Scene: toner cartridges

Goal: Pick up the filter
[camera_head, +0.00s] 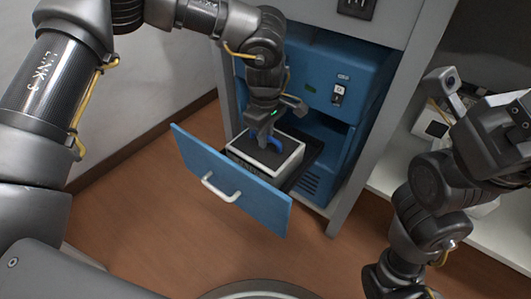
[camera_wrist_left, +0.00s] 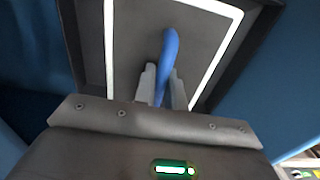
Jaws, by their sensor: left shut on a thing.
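The filter (camera_head: 250,165) is a white box-shaped block with a dark top and a blue handle (camera_head: 273,143). It sits in the open drawer (camera_head: 231,181) of the blue machine. My left gripper (camera_head: 266,137) reaches down from above and is shut on the blue handle. In the left wrist view the handle (camera_wrist_left: 169,55) runs up from between the two pale fingers (camera_wrist_left: 161,88), over the grey top of the filter (camera_wrist_left: 200,45) with its white rim. My right arm is at the right of the head view; its gripper's fingertips are not clearly seen.
The blue machine (camera_head: 312,75) stands in a grey cabinet frame (camera_head: 355,140). The drawer's blue front with a white handle (camera_head: 221,189) sticks out over the brown floor (camera_head: 130,215). A white shelf (camera_head: 400,185) lies at the right.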

